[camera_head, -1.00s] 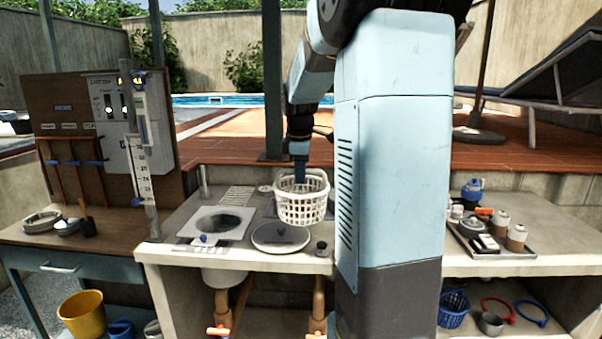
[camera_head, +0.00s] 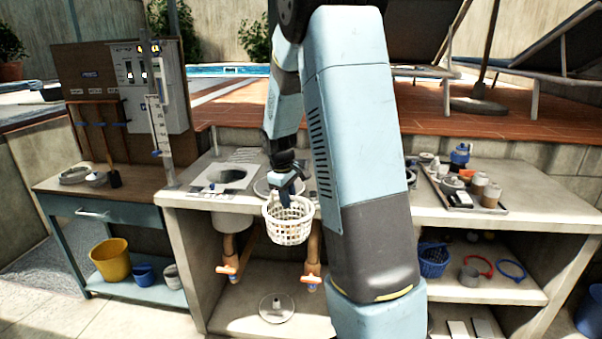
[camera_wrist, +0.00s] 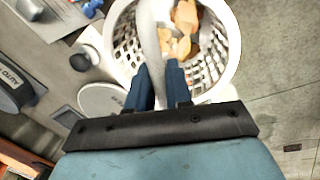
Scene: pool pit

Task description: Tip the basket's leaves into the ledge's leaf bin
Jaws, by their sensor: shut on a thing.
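The white lattice basket (camera_head: 288,226) hangs roughly upright from my gripper (camera_head: 284,190), in front of the counter's front edge in the head view. In the wrist view the basket (camera_wrist: 226,52) sits below my gripper (camera_wrist: 164,82), whose blue fingers are shut on its pale handle (camera_wrist: 151,35). Orange-tan leaves (camera_wrist: 184,20) lie inside the basket; the handle hides part of the inside. I cannot pick out a leaf bin for certain in either view.
The counter (camera_head: 200,200) has a skimmer opening (camera_head: 225,177) and a round lid (camera_head: 266,187). A tray of containers (camera_head: 465,190) stands on the right. A yellow bucket (camera_head: 112,260) is on the left bench's low shelf. A blue basket (camera_head: 433,260) sits on the right shelf.

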